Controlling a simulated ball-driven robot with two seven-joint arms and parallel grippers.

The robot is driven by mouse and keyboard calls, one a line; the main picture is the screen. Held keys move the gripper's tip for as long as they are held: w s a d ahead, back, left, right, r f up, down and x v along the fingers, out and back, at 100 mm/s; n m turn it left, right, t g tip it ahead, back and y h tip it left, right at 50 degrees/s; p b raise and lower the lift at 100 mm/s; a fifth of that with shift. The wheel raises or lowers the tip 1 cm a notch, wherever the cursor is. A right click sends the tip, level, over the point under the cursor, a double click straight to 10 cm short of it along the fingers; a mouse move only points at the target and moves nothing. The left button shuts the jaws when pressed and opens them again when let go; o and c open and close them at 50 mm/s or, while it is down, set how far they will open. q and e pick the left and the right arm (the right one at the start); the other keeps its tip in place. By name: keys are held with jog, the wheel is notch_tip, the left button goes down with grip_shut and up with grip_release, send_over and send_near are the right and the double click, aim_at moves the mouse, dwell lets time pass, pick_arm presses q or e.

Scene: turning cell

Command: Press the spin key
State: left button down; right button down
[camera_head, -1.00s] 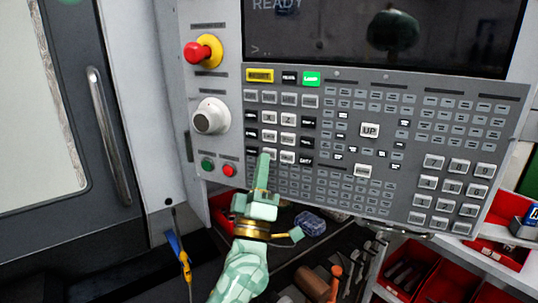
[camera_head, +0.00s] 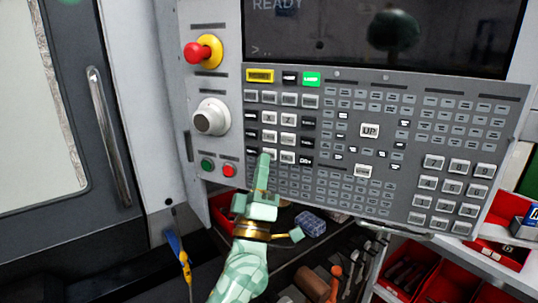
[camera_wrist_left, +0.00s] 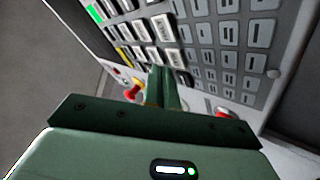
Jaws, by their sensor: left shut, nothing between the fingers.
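The control panel (camera_head: 372,183) carries rows of grey, white and black keys. The key labels are too small to read, so I cannot tell which one is the spin key. My left gripper (camera_head: 264,158) is shut and empty, its fingertips at the lower left key block, over or just in front of a light key there. I cannot tell whether they touch it. In the left wrist view the shut fingers (camera_wrist_left: 163,88) point at the key rows (camera_wrist_left: 200,50) and hide part of them. My right gripper is not in view.
A red emergency stop on a yellow base (camera_head: 203,52), a white knob (camera_head: 211,116), a green button (camera_head: 208,165) and a red button (camera_head: 229,170) sit left of the keys. The screen (camera_head: 390,35) is above. Red bins (camera_head: 408,275) stand below right.

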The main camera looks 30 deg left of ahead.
pick_arm(q)
jog(key=shift+w, duration=0.1)
dwell(0.7)
jog(key=shift+w, duration=0.3)
